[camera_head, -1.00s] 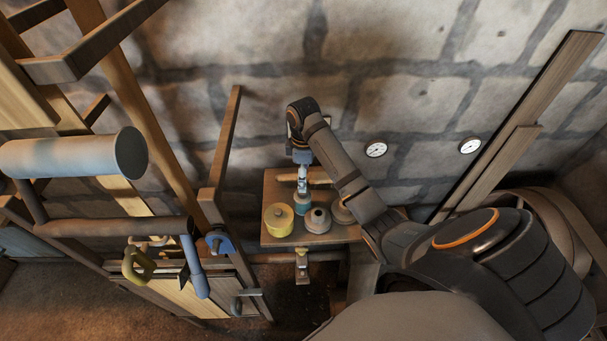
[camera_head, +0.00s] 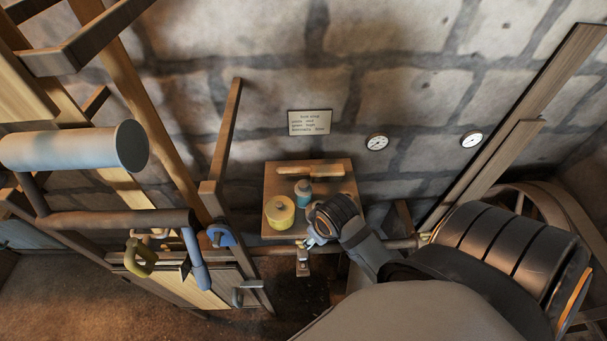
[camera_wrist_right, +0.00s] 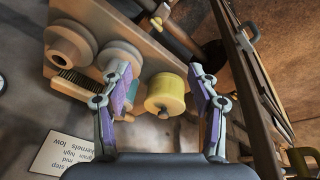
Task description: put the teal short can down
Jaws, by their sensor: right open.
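The teal short can (camera_head: 303,194) stands upright on the small wooden shelf (camera_head: 278,175), behind and right of the yellow can (camera_head: 280,212). Nothing grips it. My right gripper (camera_head: 315,238) is in front of the shelf's right half, apart from the teal can in the head view. In the right wrist view its fingers (camera_wrist_right: 160,78) are spread wide, with the yellow can (camera_wrist_right: 166,93) seen between them and no object held. My left gripper is not in view.
A wooden-handled brush (camera_head: 310,171) lies along the shelf's back. Two pale round parts, one a stepped knob (camera_wrist_right: 68,43), one a disc (camera_wrist_right: 118,56), sit on the shelf. A sign (camera_head: 309,122) and two gauges hang on the stone wall. A timber frame stands left.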

